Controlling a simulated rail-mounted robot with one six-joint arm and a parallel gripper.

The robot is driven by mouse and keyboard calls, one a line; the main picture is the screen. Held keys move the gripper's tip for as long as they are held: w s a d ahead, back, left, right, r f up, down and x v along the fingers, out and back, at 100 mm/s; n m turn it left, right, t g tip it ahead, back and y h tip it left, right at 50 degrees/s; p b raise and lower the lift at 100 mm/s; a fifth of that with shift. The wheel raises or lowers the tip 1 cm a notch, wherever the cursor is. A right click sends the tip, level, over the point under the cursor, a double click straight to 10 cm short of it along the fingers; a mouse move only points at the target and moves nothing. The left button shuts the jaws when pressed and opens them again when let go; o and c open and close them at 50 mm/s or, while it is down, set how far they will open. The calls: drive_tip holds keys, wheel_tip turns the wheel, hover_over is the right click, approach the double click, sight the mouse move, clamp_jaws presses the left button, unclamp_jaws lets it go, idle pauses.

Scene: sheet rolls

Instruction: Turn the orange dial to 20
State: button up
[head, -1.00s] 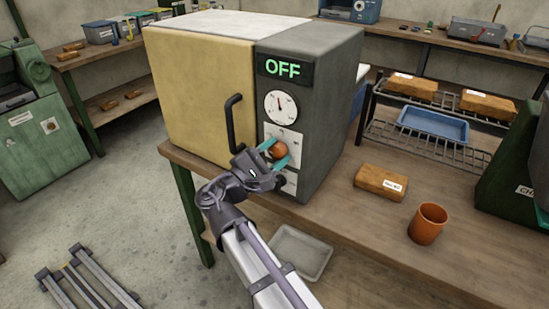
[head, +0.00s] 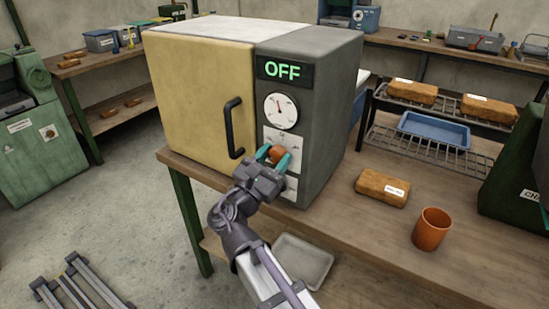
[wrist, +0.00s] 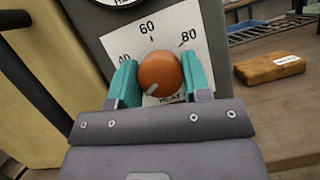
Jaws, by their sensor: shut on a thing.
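The orange dial (head: 278,153) is on the white scale plate on the dark front panel of the oven (head: 330,120). My gripper (head: 273,158) is shut on it, with a teal finger on each side. In the wrist view, the dial (wrist: 158,70) sits between the fingers of my gripper (wrist: 161,80), and its pale pointer mark faces lower left. The numbers 40, 60 and 80 show on the plate; 40 is partly covered by the left finger. The 20 mark cannot be seen. The oven display (head: 284,70) reads OFF.
A round gauge (head: 281,110) sits above the dial, and a black door handle (head: 233,128) stands out to its left. On the bench right of the oven are a labelled brick (head: 382,187) and an orange cup (head: 431,229). The bench between oven and brick is clear.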

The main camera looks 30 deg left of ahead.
idle(0.3)
drive_tip(key=o, duration=0.9)
drive_tip(key=shift+f, duration=0.1)
drive_tip(key=b+v, duration=0.4)
drive_tip(key=v, duration=0.6)
drive_tip(key=shift+s+f, duration=0.1)
drive_tip(key=shift+s, duration=0.3)
